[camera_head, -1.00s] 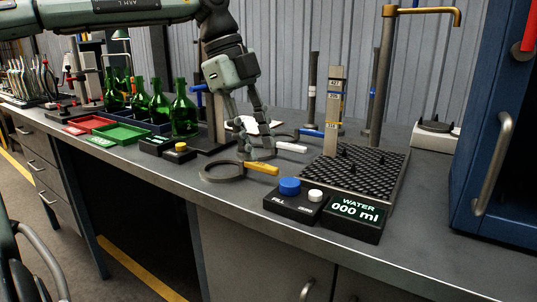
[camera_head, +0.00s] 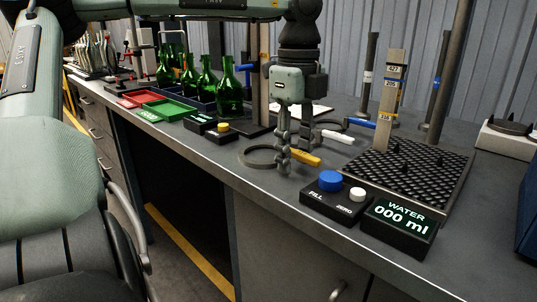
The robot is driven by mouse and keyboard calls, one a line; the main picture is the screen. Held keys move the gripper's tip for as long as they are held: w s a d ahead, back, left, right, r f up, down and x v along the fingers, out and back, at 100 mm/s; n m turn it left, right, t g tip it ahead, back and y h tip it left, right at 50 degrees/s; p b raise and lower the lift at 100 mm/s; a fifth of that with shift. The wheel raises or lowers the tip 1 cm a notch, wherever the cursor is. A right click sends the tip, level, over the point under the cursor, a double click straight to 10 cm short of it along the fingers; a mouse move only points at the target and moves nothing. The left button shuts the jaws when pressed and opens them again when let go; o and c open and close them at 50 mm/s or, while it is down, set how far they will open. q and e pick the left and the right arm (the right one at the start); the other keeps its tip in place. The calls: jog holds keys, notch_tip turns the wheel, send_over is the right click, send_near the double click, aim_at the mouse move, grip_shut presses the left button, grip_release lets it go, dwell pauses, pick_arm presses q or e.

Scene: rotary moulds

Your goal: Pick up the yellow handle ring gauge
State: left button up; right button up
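The yellow handle ring gauge lies on the grey bench, with a dark ring (camera_head: 258,158) on the left and a yellow handle (camera_head: 308,159) on the right. My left gripper (camera_head: 284,166) points straight down over it, where the ring meets the handle, and its fingers hide that part. The gauge appears to rest on the bench. My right gripper is not in view.
A white-handled gauge (camera_head: 337,136) and a blue-handled one (camera_head: 360,123) lie behind. The fill button box (camera_head: 318,195) and water display (camera_head: 400,228) stand in front to the right. Green bottles (camera_head: 229,92) stand at left, and a black studded mat (camera_head: 420,165) at right.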

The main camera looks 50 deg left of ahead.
pick_arm(q)
grip_shut()
dwell(0.4)
